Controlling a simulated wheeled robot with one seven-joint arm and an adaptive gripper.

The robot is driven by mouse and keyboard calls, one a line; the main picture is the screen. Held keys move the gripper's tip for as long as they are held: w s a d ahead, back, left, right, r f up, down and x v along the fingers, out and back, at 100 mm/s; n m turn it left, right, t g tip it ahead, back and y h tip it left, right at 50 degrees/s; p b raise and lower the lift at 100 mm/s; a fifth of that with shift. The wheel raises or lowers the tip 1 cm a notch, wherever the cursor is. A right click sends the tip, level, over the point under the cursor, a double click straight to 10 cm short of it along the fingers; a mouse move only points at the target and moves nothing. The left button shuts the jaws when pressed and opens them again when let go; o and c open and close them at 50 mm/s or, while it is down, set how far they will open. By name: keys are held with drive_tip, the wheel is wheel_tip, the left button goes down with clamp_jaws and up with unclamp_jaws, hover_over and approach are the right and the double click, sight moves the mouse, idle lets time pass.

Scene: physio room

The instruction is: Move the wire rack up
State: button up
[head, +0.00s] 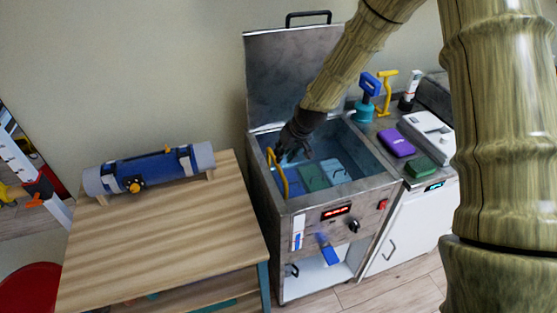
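The wire rack is mostly hidden down in the open metal tank (290,203). What I take to be its yellow handle (279,176) rises at the tank's left side. Green (312,178) and blue (336,171) packs sit upright in the tank, beside the handle to its right. My gripper (293,156) points down over the left part of the tank opening, just right of the handle's top. Its dark fingers look spread apart, with nothing seen between them. I cannot tell whether a finger touches the handle.
The tank's lid (290,75) stands open behind. A wooden table (165,235) with a blue roll (150,170) is at left. A counter at right holds a purple box (396,142), a green block (420,168) and a white device (430,134).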

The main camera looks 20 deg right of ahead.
drive_tip(key=shift+p+x, duration=0.75)
drive_tip(key=shift+x, duration=2.25)
clamp_jaws()
